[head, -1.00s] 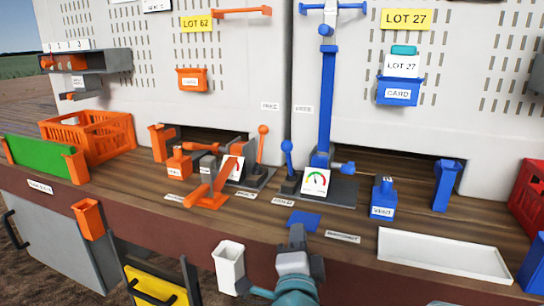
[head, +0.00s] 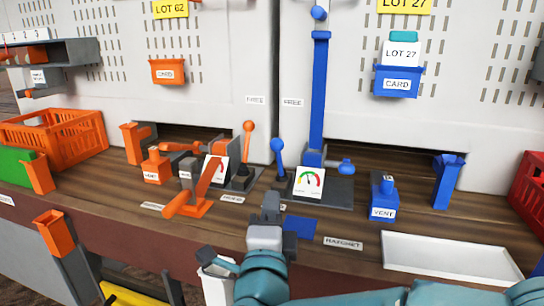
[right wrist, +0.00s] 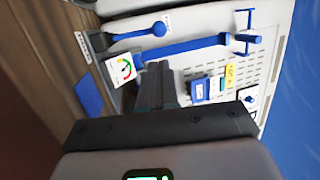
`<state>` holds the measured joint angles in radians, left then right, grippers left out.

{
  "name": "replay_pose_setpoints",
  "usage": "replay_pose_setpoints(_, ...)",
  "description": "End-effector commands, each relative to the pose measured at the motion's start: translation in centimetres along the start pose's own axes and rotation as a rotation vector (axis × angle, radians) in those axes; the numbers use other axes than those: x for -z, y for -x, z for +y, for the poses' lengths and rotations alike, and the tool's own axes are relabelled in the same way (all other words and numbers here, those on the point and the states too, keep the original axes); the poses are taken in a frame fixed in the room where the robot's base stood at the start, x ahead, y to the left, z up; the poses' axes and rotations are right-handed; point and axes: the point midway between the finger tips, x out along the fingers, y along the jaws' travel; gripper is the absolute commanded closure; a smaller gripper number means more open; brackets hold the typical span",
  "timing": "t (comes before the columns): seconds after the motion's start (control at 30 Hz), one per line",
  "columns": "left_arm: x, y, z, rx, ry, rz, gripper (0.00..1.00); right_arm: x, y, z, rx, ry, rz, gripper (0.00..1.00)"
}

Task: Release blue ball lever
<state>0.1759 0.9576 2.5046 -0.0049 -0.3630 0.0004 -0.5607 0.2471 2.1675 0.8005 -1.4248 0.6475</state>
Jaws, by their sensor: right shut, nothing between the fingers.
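The blue ball lever (head: 277,147) stands upright beside the dial gauge card on the bench, its ball at the top. In the right wrist view it lies sideways, its ball (right wrist: 160,28) beyond my fingers. My right gripper (head: 271,203) is shut and empty, in front of and below the lever in the head view, apart from it. Its closed fingers also show in the right wrist view (right wrist: 157,80). My left gripper is not in view.
The gauge card (head: 308,181) and tall blue post (head: 319,95) stand right of the lever. An orange ball lever (head: 248,150) stands to its left. A blue VENT bottle (head: 383,200) and white tray (head: 445,262) are farther right. A blue pad (head: 300,228) lies near the gripper.

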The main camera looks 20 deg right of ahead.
Motion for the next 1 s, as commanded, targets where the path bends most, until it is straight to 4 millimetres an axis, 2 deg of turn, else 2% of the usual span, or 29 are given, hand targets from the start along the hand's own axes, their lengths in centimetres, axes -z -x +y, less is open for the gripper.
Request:
replay_pose_setpoints(0.17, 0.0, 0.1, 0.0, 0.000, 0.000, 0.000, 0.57, -0.1, -0.1, 0.0, 0.000, 0.001, -0.001, 1.00)
replay_pose_setpoints(0.27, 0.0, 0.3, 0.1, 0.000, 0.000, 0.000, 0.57, -0.2, -1.1, -0.1, 0.000, 0.000, -0.001, 1.00)
replay_pose_setpoints(0.7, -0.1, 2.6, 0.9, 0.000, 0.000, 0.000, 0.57, -0.4, -10.4, -0.1, 0.000, 0.001, -0.001, 1.00)
replay_pose_setpoints(0.8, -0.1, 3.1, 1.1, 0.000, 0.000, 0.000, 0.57, -0.4, -12.1, -0.1, 0.000, 0.000, -0.002, 1.00)
replay_pose_setpoints(1.0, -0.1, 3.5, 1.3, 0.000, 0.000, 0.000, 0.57, -0.5, -14.0, 0.0, -0.001, 0.000, -0.005, 1.00)
